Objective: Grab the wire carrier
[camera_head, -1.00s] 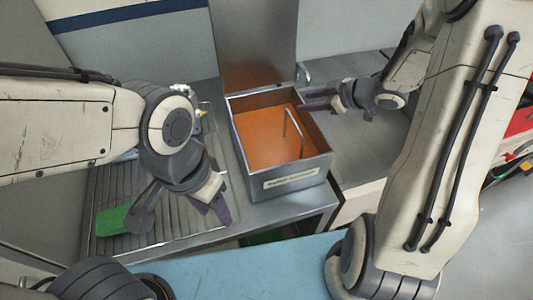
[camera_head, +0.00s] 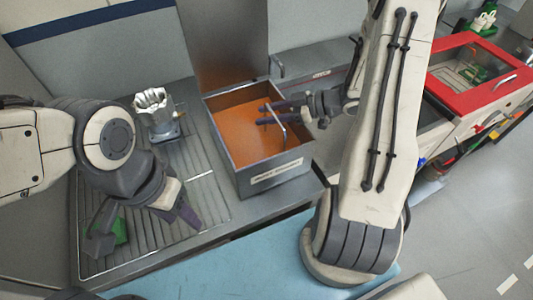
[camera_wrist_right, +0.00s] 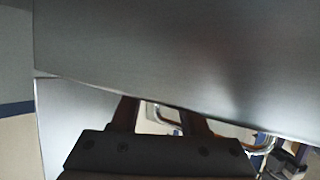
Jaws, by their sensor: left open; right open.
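A thin bright wire handle (camera_head: 277,124) stands up inside the open metal box with the orange interior (camera_head: 227,160). I take it to be the wire carrier's; the rest of the carrier cannot be made out. My right gripper (camera_head: 265,113) is open, reaching from the right over the box, with its fingers close to the handle. I cannot tell whether they touch it. In the right wrist view, bright bent wire (camera_wrist_right: 166,117) shows beyond the open fingers (camera_wrist_right: 163,118), and a grey metal surface covers much of the view. My left gripper (camera_head: 146,224) is open and empty above the slatted rack.
The ribbed draining rack (camera_head: 215,190) lies left of the box. A silver machined housing (camera_head: 157,118) stands at its back, and a green piece (camera_head: 122,231) lies near its front. A raised metal panel (camera_head: 225,40) stands behind the box. A red-framed cabinet (camera_head: 440,78) is at the right.

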